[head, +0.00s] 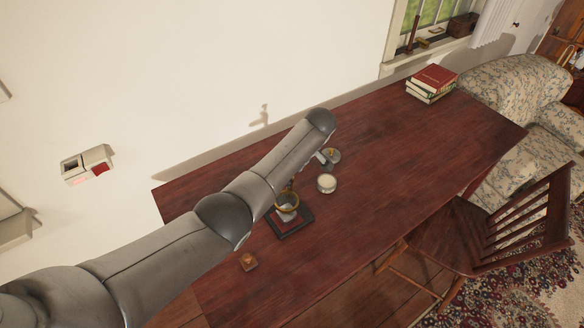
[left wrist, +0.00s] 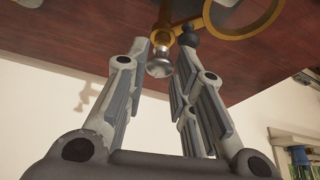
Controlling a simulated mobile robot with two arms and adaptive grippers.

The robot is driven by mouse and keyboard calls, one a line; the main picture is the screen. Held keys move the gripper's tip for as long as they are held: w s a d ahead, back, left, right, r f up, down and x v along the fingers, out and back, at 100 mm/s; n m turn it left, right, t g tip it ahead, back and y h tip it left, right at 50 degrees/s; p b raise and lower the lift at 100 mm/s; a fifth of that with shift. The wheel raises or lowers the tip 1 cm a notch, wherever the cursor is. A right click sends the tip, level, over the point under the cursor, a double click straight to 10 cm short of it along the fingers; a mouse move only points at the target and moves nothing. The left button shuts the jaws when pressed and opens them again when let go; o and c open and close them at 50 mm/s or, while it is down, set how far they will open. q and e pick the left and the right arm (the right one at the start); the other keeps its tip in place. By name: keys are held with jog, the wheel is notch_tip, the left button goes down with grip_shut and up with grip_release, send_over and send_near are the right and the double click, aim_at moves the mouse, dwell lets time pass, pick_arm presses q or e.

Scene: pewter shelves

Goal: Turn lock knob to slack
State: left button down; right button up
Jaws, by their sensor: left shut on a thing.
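In the left wrist view a round silver knob (left wrist: 160,68) on a brass stem (left wrist: 165,20) sits between the fingers of my left gripper (left wrist: 161,46). The gripper is shut on this lock knob, though the exact contact is hard to see. A small black ball-shaped part (left wrist: 188,37) and a brass ring (left wrist: 247,22) are beside the right finger. In the head view my left arm reaches over the table and hides most of its gripper. My right gripper is not in view.
The red-brown table (head: 400,150) has much free room to the right. Books (head: 432,83) lie at the far end; a chair (head: 490,230) stands at the front edge.

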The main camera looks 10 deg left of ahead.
pick_arm(q)
jog(key=shift+w+r+n, duration=0.1)
jog(key=shift+w+n, duration=0.05)
jog(key=shift+n, duration=0.35)
jog(key=c, duration=1.2)
grip_release()
jog(key=shift+b, duration=0.3)
jog(key=v, duration=1.2)
jog(key=shift+d, duration=0.15)
